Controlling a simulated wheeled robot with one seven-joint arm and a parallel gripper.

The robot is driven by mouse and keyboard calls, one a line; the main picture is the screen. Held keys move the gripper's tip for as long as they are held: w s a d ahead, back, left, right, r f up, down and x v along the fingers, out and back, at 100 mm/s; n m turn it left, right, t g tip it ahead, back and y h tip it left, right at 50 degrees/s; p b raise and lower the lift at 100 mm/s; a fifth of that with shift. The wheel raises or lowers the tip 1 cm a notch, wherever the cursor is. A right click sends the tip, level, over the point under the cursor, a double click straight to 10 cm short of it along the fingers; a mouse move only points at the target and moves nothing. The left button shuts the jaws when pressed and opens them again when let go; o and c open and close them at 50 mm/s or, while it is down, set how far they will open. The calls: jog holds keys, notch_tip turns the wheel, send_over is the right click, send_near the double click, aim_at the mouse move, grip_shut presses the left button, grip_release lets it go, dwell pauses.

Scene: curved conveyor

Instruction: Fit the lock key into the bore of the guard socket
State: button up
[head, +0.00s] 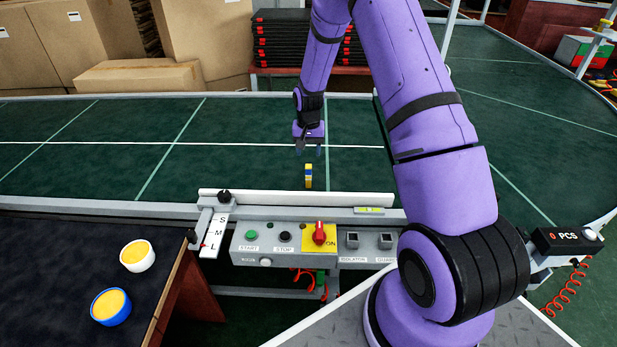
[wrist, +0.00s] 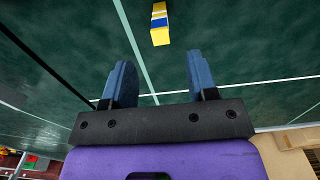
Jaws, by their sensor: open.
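The lock key (head: 308,176) appears to be the small yellow block with blue and white bands on the green conveyor, behind the control panel. It also shows in the wrist view (wrist: 160,24), beyond my fingertips and roughly in line with the gap between them. My gripper (head: 309,150) points down above the conveyor, open and empty, apart from the block. In the wrist view its two blue fingers (wrist: 157,65) are wide apart. The guard socket (head: 386,240) is the right one of two square dark sockets on the grey panel, its label partly hidden by my arm.
The isolator socket (head: 352,240) sits left of the guard socket. A red knob (head: 319,233) on a yellow plate protrudes from the panel. A white rail (head: 290,197) runs between block and panel. A dark table (head: 60,270) at left holds two cups. The conveyor around the block is clear.

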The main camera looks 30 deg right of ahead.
aim_at(308, 166)
notch_tip(308, 166, down, 10)
jog(key=shift+w+d+r, duration=0.1)
jog(key=shift+w+r, duration=0.05)
jog(key=shift+r, duration=0.1)
dwell(0.4)
grip_shut()
